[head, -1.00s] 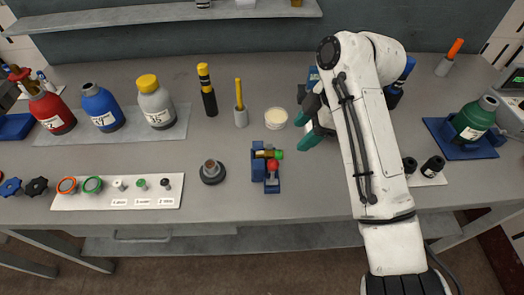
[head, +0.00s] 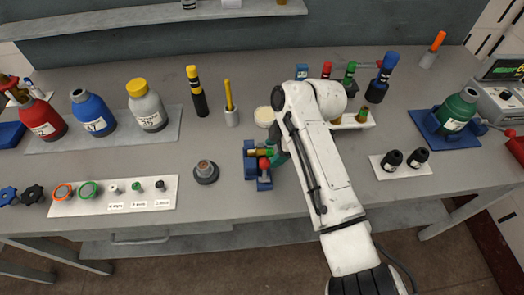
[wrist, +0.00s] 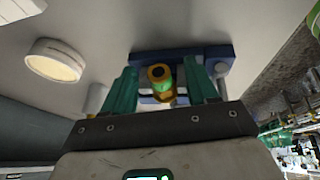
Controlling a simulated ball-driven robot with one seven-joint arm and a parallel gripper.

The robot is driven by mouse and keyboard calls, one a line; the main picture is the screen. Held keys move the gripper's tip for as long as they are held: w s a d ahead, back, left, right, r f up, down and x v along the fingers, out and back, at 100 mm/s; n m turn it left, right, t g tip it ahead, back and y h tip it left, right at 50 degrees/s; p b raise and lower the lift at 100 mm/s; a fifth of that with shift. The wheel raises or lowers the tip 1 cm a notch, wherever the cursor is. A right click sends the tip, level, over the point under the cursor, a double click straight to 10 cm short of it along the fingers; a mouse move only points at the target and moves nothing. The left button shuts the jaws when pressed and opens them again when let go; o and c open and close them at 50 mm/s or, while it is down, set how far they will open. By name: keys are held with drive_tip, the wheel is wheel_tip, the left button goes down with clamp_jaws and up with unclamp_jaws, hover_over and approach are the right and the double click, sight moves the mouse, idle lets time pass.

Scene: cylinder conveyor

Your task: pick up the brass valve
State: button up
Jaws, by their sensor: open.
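The brass valve (head: 258,152) sits in a blue holder (head: 250,173) on the grey bench. It has a green end, and a red knob shows just below it in the head view. In the wrist view the valve (wrist: 161,84) appears end-on, with a yellow ring around a green centre, in front of the blue holder (wrist: 212,53). My gripper (head: 279,157) is close to the right of the valve in the head view, partly hidden by my arm. In the wrist view my gripper's green fingers (wrist: 162,90) are open, one to each side of the valve in the picture, with no clear contact.
A round cream-topped dish (head: 264,116) stands just behind the holder. A dark round base (head: 205,172) is to its left. A yellow-topped stick in a grey holder (head: 231,112) stands farther back. A rack with colored caps (head: 352,119) is behind my arm.

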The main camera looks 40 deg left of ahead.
drive_tip(key=shift+c, duration=0.2)
drive_tip(key=c, duration=1)
clamp_jaws()
drive_tip(key=shift+r, duration=0.15)
